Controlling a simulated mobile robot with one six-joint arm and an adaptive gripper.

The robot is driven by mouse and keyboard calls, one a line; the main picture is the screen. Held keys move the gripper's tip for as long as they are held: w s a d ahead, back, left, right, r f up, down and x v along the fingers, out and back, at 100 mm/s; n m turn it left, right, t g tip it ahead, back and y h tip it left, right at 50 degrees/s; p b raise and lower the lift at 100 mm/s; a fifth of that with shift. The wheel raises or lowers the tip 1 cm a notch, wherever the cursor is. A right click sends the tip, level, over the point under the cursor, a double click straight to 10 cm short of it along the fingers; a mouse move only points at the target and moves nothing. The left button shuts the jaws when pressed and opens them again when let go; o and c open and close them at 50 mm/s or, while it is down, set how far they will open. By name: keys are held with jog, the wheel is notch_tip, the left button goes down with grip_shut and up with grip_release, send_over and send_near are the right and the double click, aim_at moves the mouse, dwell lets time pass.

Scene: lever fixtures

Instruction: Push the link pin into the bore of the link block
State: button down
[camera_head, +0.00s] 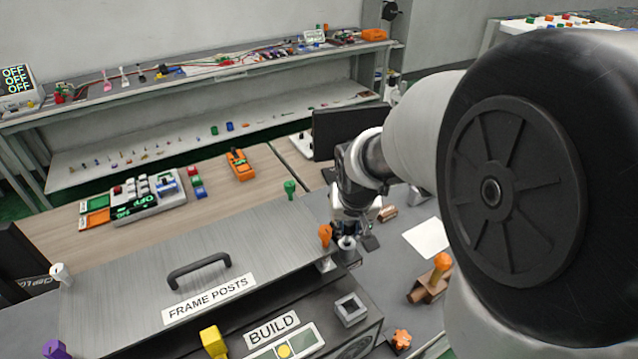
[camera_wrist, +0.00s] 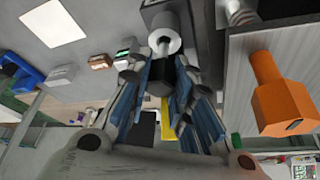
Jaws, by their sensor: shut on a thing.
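My gripper (camera_head: 346,228) reaches down at the right end of the long grey housing. In the wrist view its blue-padded fingers (camera_wrist: 165,85) are shut on a dark, round piece (camera_wrist: 160,80), which I take for the link pin; the fingers hide much of it. Just beyond it is a short silver cylinder (camera_wrist: 163,35) with a round end, standing against a dark grey block (camera_wrist: 195,22), apparently the link block. The cylinder also shows under my gripper in the head view (camera_head: 347,244). I cannot tell whether the pin has entered the bore.
An orange post (camera_head: 325,234) stands close beside my gripper and looms large in the wrist view (camera_wrist: 275,95). The housing's lid (camera_head: 120,275) has a black handle (camera_head: 198,270). A grey square socket (camera_head: 351,309) and an orange-topped brown fixture (camera_head: 432,283) stand nearer.

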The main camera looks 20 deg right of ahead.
jog(key=shift+f+b, duration=0.35)
jog(key=shift+f, duration=0.15)
jog(key=c, duration=1.3)
grip_release()
jog(key=shift+r, duration=0.1)
jog(key=shift+c, duration=0.2)
